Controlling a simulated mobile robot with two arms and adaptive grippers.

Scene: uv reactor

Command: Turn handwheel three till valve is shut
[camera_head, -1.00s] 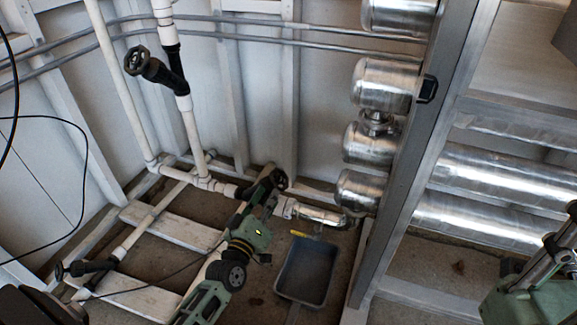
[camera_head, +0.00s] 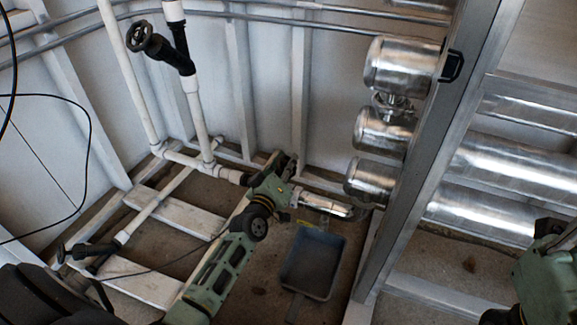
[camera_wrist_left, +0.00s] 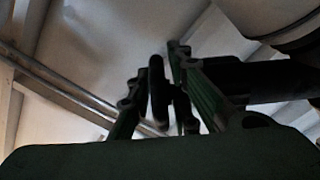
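The black handwheel at my left gripper shows edge-on in the left wrist view (camera_wrist_left: 157,88), with its dark valve body reaching to the right. No number on it can be read. In the head view my left gripper (camera_head: 279,167) is at the low white pipe by the back wall and mostly covers this wheel. In the wrist view the left gripper's fingers (camera_wrist_left: 159,75) stand apart, one on each side of the wheel's rim, with narrow gaps showing; firm contact cannot be made out. My right arm is partly visible at the lower right; its fingers are out of view.
Another black handwheel (camera_head: 142,38) sits on the upright pipe at upper left, and one more (camera_head: 62,254) at lower left. A grey tray (camera_head: 313,264) lies on the floor right of my left arm. Steel cylinders (camera_head: 385,129) and a metal post (camera_head: 424,165) stand to the right.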

